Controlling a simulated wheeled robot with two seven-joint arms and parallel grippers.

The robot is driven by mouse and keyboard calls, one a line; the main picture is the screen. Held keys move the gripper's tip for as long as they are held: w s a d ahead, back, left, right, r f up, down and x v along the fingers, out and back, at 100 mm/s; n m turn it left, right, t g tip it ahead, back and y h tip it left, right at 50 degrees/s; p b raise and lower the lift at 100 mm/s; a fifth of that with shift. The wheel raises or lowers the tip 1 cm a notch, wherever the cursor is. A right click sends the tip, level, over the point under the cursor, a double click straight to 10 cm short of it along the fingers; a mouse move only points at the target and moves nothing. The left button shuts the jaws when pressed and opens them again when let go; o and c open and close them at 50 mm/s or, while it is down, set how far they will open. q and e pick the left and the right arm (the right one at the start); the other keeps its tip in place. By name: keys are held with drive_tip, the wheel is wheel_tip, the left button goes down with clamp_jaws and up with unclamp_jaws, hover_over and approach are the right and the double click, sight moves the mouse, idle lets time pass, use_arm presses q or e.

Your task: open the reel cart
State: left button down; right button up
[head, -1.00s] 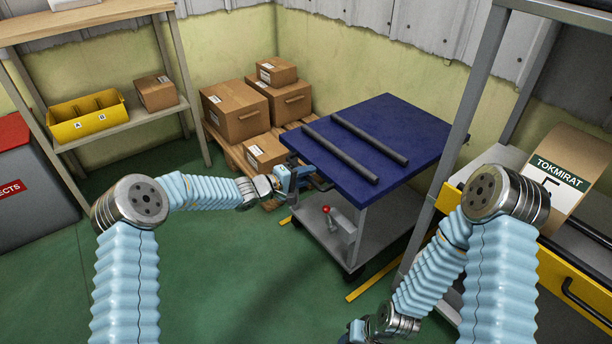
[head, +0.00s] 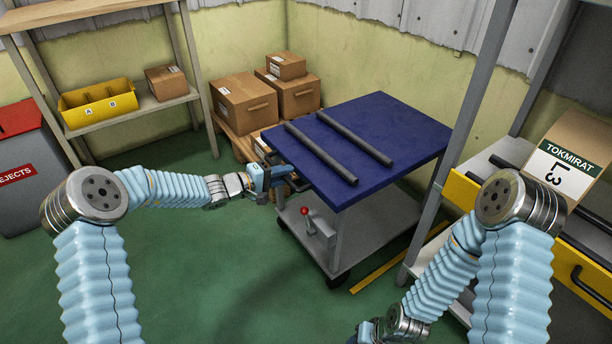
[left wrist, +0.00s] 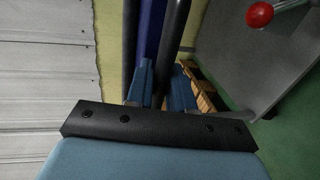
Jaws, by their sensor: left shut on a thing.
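The reel cart (head: 402,160) has a dark blue top with two dark bars lying across it, a grey lower shelf and wheels. A lever with a red knob (head: 304,210) stands at its lower shelf; the knob also shows in the left wrist view (left wrist: 260,14). My left gripper (head: 268,178) is shut on the dark handle (head: 298,184) at the cart's left edge. In the left wrist view, the blue fingers (left wrist: 160,86) lie on both sides of the dark handle bar (left wrist: 172,45). Only part of my right gripper (head: 366,332) shows at the bottom edge; its fingers are hidden.
Cardboard boxes (head: 243,104) stand on a pallet behind the cart. A shelf with a yellow bin (head: 98,106) and a grey rejects bin (head: 32,190) are at left. A grey rack post (head: 475,110) rises close to the cart's right. Green floor in front is clear.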

use_arm(q)
drive_tip(key=f+b+v, duration=0.3)
drive_tip(key=v, duration=1.1)
drive_tip(key=a+f+b+v, duration=0.1)
drive_tip(key=f+b+v, duration=0.2)
drive_tip(key=v, duration=1.1)
drive_tip(key=shift+s, duration=0.4)
drive_tip(key=c, duration=1.1)
unclamp_jaws()
drive_tip(key=shift+c, duration=0.2)
drive_tip(key=shift+a+r, duration=0.1)
drive_tip(key=shift+a, duration=0.05)
drive_tip(key=p+v, duration=0.1)
drive_tip(key=v, duration=1.2)
drive_tip(key=shift+s+a, duration=0.2)
drive_tip(key=shift+a, duration=0.05)
